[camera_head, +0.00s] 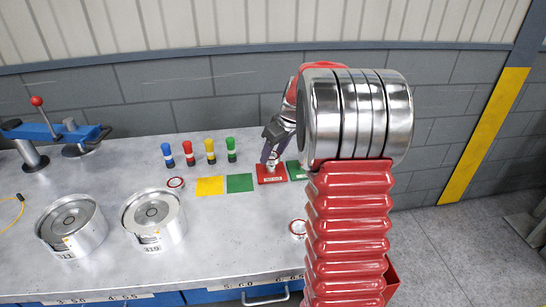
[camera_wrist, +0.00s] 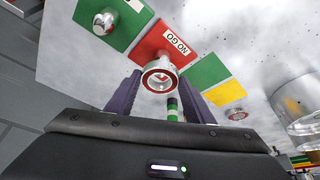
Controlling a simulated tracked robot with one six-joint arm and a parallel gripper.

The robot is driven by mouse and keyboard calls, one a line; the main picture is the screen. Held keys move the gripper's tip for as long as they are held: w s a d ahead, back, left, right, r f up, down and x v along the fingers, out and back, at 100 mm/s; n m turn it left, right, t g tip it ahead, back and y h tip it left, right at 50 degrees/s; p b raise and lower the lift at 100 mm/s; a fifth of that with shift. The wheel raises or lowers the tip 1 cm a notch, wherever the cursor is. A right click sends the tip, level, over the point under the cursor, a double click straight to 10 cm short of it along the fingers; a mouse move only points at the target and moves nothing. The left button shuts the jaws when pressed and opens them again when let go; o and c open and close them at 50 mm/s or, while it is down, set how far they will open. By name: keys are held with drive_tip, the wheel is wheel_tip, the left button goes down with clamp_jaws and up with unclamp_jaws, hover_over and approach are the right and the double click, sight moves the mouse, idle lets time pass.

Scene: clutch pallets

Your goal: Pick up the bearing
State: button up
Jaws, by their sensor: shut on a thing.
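My gripper (camera_head: 270,150) is over the red square (camera_head: 270,175) on the workbench, fingers pointing down. In the wrist view, the purple fingers of my gripper (camera_wrist: 160,84) are shut on a bearing (camera_wrist: 161,76), a silver ring with a red inner band. The red square (camera_wrist: 150,42) behind it is marked NO GO. I cannot tell whether the bearing touches the square. Two similar red-and-silver bearings lie on the bench, one near the yellow square (camera_head: 176,183) and one near the front edge (camera_head: 298,228).
Yellow (camera_head: 209,187) and green (camera_head: 240,183) squares lie left of the red one. Several coloured upright plugs (camera_head: 210,152) stand behind. Two large metal cylinders (camera_head: 153,220) stand at front left, and a blue lever press (camera_head: 55,132) at far left. My red arm hides the bench's right end.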

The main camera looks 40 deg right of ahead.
wheel_tip(320, 180, up, 9)
drive_tip(key=shift+f, duration=0.15)
idle(0.8)
